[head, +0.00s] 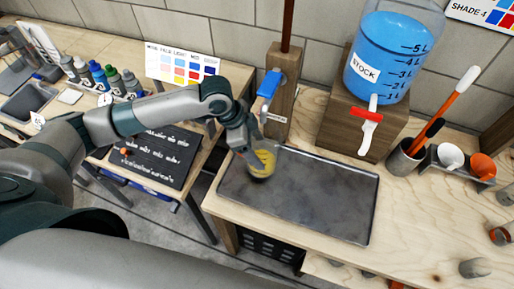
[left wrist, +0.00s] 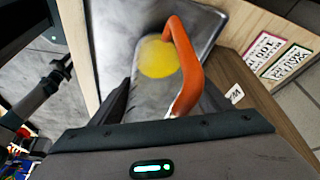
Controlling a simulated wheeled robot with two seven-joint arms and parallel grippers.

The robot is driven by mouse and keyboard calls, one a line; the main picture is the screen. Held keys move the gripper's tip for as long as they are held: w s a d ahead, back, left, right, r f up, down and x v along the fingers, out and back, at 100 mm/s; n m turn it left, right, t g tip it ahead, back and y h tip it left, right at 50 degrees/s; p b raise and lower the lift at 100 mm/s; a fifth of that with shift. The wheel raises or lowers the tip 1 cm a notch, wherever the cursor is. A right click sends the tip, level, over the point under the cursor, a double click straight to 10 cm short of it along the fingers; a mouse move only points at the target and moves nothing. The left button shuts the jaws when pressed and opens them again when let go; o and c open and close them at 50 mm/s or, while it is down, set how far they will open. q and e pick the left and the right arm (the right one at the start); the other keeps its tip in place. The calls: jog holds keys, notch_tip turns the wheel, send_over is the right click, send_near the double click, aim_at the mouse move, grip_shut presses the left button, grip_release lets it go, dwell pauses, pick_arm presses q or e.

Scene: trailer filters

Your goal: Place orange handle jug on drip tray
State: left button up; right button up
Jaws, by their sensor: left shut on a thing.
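My left gripper (head: 246,143) is shut on the jug (head: 262,164), a clear vessel with yellow in it. In the left wrist view the jug's orange handle (left wrist: 187,62) curves up from between the fingers of my left gripper (left wrist: 165,105), and the yellow (left wrist: 158,57) shows beside it. The drip tray (head: 310,195) is a dark grey, shallow-rimmed sheet on the bench. The jug is over its back left corner; I cannot tell whether it touches the tray. The tray also shows in the left wrist view (left wrist: 115,30).
A wooden post with a blue lever (head: 269,84) stands just behind the jug. A blue stock tank (head: 390,60) with a red-and-white tap sits on a wooden block behind the tray. A cup of tools (head: 405,158) stands to the right. Most of the tray is bare.

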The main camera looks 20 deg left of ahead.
pick_arm(q)
jog(key=shift+f, duration=0.75)
pick_arm(e)
jog(key=shift+d+r, duration=0.2)
jog(key=shift+r, duration=0.2)
pick_arm(q)
jog(key=shift+f, duration=0.15)
pick_arm(e)
jog(key=shift+d, duration=0.2)
pick_arm(q)
jog(key=o, duration=1.3)
jog(key=shift+c, duration=0.2)
